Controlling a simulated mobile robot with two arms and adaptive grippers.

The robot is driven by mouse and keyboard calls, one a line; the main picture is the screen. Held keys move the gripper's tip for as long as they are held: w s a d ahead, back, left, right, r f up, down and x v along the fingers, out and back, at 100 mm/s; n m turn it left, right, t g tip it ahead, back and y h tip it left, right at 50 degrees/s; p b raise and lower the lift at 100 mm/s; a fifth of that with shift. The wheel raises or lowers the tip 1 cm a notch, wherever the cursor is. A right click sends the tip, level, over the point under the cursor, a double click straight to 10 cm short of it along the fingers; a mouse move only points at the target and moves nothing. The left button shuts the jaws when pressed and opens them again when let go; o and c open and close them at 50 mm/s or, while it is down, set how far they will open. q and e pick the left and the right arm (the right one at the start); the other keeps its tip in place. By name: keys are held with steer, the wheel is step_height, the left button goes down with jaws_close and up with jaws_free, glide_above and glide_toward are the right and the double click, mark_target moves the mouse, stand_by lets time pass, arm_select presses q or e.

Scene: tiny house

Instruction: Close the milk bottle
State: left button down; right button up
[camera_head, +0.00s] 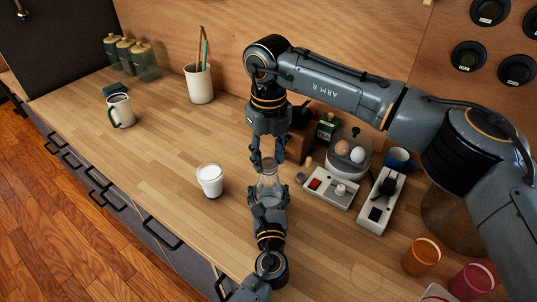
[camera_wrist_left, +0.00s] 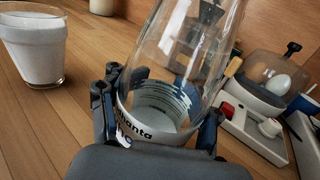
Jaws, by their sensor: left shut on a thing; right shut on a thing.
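The clear glass milk bottle (camera_head: 268,187) stands upright on the counter in the head view. My left gripper (camera_head: 268,194) is shut around its lower body from the front. In the left wrist view the bottle (camera_wrist_left: 185,55) fills the middle, with a white label low on it; its top is cut off. My right gripper (camera_head: 268,164) comes down from above and is shut at the bottle's mouth. What it grips is small and mostly hidden by its fingers, seemingly the cap; I cannot tell whether it sits on the neck.
A glass of milk (camera_head: 210,180) stands left of the bottle. To the right are an egg cooker (camera_head: 350,150), a white switch panel (camera_head: 328,188) and a second white device (camera_head: 380,205). An orange cup (camera_head: 421,257) is at front right. The counter's left middle is clear.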

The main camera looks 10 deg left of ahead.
steer(key=m, duration=0.6)
steer(key=shift+w, duration=0.1)
steer(key=m, duration=0.7)
steer(key=shift+m, duration=0.4)
steer(key=m, duration=0.5)
steer(key=shift+m, duration=0.4)
steer(key=m, duration=0.6)
steer(key=shift+m, duration=0.4)
steer(key=o, duration=0.7)
